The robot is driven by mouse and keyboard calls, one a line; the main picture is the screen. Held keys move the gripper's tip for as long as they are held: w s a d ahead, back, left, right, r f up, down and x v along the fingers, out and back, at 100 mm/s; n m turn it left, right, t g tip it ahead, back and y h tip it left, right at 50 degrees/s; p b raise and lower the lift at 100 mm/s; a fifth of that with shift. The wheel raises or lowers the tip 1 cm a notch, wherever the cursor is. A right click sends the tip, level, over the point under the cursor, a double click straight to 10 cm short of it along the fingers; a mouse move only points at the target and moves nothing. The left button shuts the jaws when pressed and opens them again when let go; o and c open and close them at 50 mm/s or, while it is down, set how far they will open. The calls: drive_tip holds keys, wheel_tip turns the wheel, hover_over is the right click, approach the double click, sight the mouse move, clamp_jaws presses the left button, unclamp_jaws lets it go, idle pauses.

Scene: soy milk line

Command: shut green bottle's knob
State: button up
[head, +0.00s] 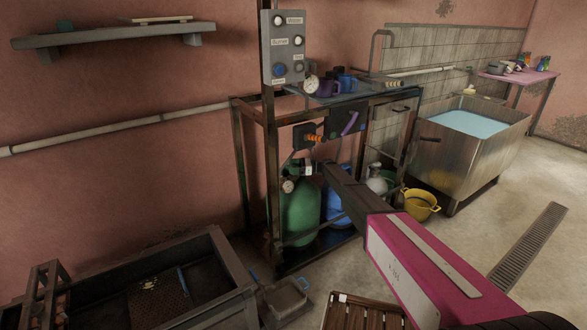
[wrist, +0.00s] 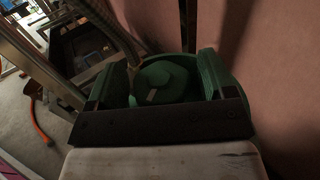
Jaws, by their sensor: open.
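The green bottle (head: 300,215) stands upright low inside the metal frame in the head view. My gripper (head: 318,170) is at the height of its top, beside the valve area, partly hidden by my arm. In the wrist view my gripper (wrist: 160,68) is open, with one finger at each side. A rounded green part (wrist: 165,82) with a small pale mark lies between the fingers, apparently at the bottle's top. I cannot tell whether the fingers touch it.
A blue bottle (head: 338,208) stands right of the green one. A hose (wrist: 118,32) runs close to the left finger. Frame posts (head: 272,180) stand around the bottles. A yellow bucket (head: 420,204) and a dark trough (head: 160,290) are on the floor.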

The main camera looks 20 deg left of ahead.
drive_tip(key=c, duration=0.8)
drive_tip(key=shift+s+m+t, duration=0.1)
drive_tip(key=shift+m+t, duration=0.3)
drive_tip(key=shift+t, duration=0.2)
drive_tip(key=m+t, duration=0.2)
drive_tip(key=t, duration=0.1)
drive_tip(key=shift+s+y, duration=0.1)
drive_tip(key=shift+y, duration=0.3)
drive_tip(key=m+t, duration=0.2)
drive_tip(key=t, duration=0.2)
drive_tip(key=shift+m, duration=0.4)
drive_tip(key=m+t+h, duration=0.1)
drive_tip(key=t, duration=0.2)
drive_tip(key=m+t+h, duration=0.1)
drive_tip(key=m+t, duration=0.1)
drive_tip(key=shift+m+t, duration=0.3)
drive_tip(key=shift+t, duration=0.1)
drive_tip(key=shift+w+m+t+h, duration=0.2)
drive_tip(key=shift+m+t+h, duration=1.2)
drive_tip(key=shift+t, duration=0.3)
drive_tip(key=shift+m+t+h, duration=0.3)
drive_tip(key=shift+t, duration=0.1)
